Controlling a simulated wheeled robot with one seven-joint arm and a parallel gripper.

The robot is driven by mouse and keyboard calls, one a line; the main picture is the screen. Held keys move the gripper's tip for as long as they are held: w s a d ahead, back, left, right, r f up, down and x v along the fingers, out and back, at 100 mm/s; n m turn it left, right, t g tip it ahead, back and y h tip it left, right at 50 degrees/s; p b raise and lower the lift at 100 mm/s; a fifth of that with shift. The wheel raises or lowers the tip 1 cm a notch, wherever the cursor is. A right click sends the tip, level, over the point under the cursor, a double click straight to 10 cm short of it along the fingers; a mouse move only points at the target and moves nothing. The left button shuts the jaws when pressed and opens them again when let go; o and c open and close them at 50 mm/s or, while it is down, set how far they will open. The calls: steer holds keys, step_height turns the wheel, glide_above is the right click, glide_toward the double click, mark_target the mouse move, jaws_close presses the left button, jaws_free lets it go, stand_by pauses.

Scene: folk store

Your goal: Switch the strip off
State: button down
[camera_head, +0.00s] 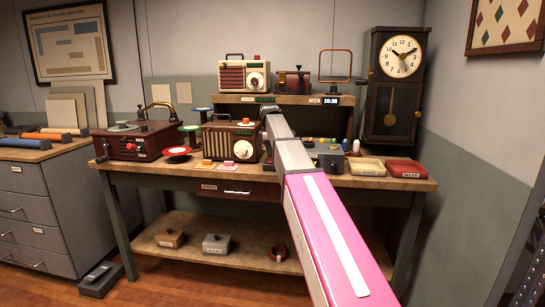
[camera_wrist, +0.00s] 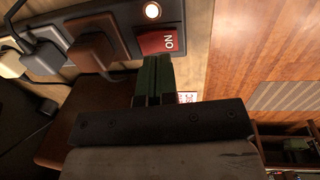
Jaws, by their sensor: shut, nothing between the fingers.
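In the wrist view a dark power strip (camera_wrist: 116,10) runs along the top. It carries a red rocker switch (camera_wrist: 160,42) with ON lettering that appears turned over in the picture. A round lamp (camera_wrist: 152,10) beside the switch glows. Several plugs sit in the strip, among them a brown plug (camera_wrist: 93,45) and a grey plug (camera_wrist: 42,52). My gripper (camera_wrist: 154,62) is shut and empty, its dark green fingertips right at the switch's lower edge; I cannot tell if they touch. In the head view my arm hides the strip and fingertips.
A workbench (camera_head: 372,181) holds a brown radio (camera_head: 218,140), a red-brown turntable box (camera_head: 125,142), a cream tray (camera_head: 366,167) and a red tray (camera_head: 405,167). A raised shelf bears a cream radio (camera_head: 232,77). A pendulum clock (camera_head: 390,100) hangs at the right.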

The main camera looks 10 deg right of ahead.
mark_target(271, 161)
step_height(271, 161, up, 11)
steer(key=s, duration=0.1)
steer(key=shift+a+f, duration=0.15)
steer(key=shift+a, duration=0.05)
stand_by(0.4)
steer(key=shift+w+d, duration=0.3)
steer(key=shift+w, duration=0.3)
steer(key=f, duration=0.4)
steer(key=w+f, duration=0.1)
steer(key=f, duration=0.9)
steer(key=shift+w+d, duration=0.25)
steer(key=shift+w, duration=0.05)
steer(key=shift+f, duration=0.15)
